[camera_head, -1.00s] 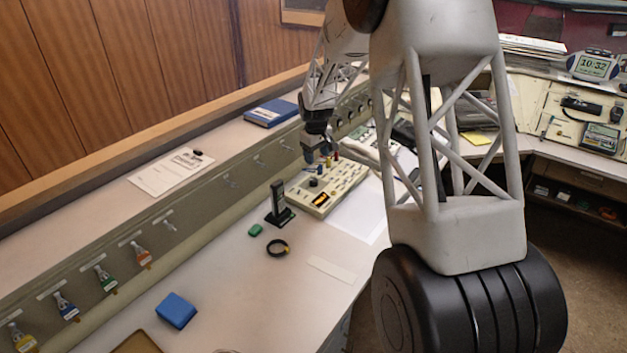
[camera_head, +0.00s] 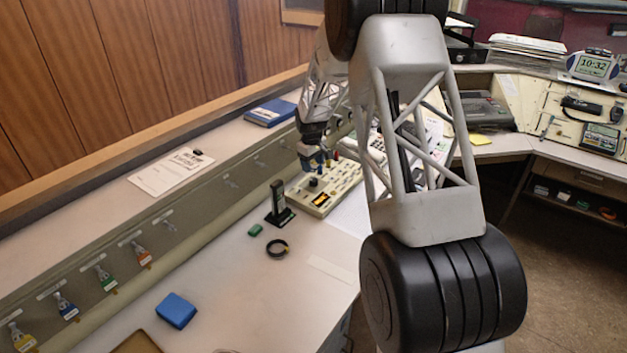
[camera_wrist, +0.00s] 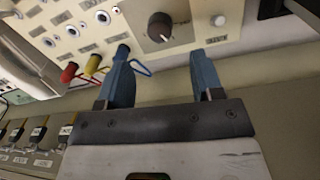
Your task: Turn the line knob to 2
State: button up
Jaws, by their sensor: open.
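A dark round knob (camera_wrist: 160,27) with a pale pointer mark sits on the cream console panel (camera_wrist: 205,40) in the wrist view; no number beside it can be read. In the head view, the knob (camera_head: 314,182) stands on the cream console (camera_head: 345,184), near a small orange-lit display. My gripper (camera_wrist: 160,56) is open, with its two blue fingers spread and nothing between them. The knob lies just beyond the fingertips in the wrist view, roughly centred between them. Contact is not visible. In the head view my gripper (camera_head: 311,164) is just above the console's knob end.
Red (camera_wrist: 68,72), yellow (camera_wrist: 92,65) and blue plugs with cables stand on the panel near the left finger. A black upright handset (camera_head: 278,203) stands in front of the console. A green block (camera_head: 255,230) and black ring (camera_head: 277,248) lie on the desk.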

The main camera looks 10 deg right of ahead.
aim_at(314, 180)
jog(key=shift+w+d+f, duration=0.1)
jog(key=shift+d+f, duration=0.05)
jog(key=shift+f, duration=3.65)
jog(key=c, duration=0.9)
jog(key=shift+m, duration=0.3)
jog(key=m, duration=0.9)
jog(key=shift+g, duration=0.3)
